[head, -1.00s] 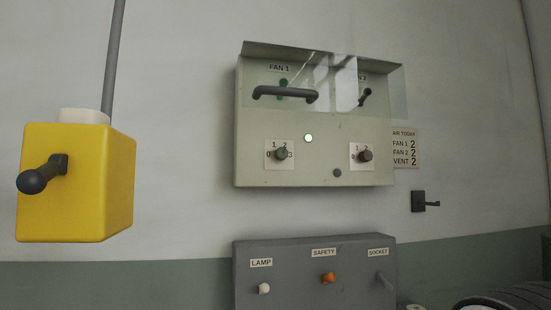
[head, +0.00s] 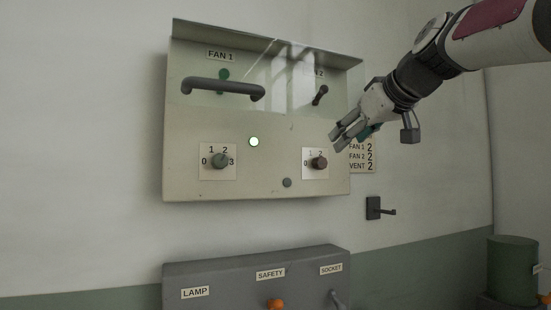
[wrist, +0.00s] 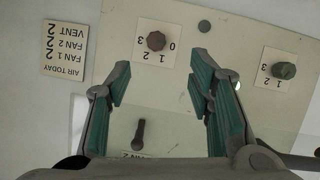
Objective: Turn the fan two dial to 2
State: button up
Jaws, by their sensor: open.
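The fan two dial (head: 319,162) is a small brown knob on a white plate marked with numbers, at the lower right of the pale panel (head: 185,180). It also shows upside down in the wrist view (wrist: 156,41); which number it points to is too small to tell. My gripper (head: 340,138) is open and empty, just up and right of this dial in the head view. In the wrist view my gripper (wrist: 157,82) has its fingers spread, with the dial beyond the gap between the tips. I see no contact.
A clear cover with a grey handle (head: 222,89) spans the panel's upper part. The air card (head: 362,157) reads 2 throughout. A wall hook (head: 374,208) and grey box (head: 220,275) are lower.

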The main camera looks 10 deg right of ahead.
aim_at(323, 162)
jog(key=x, duration=0.4)
jog(key=p+x, duration=0.1)
jog(key=x, duration=0.4)
jog(key=p+x, duration=0.1)
jog(key=x, duration=0.3)
jog(key=shift+w+d+r, duration=0.1)
jog(key=shift+w+r, duration=0.1)
jog(key=shift+w, duration=0.4)
jog(key=shift+c, duration=0.3)
grip_shut()
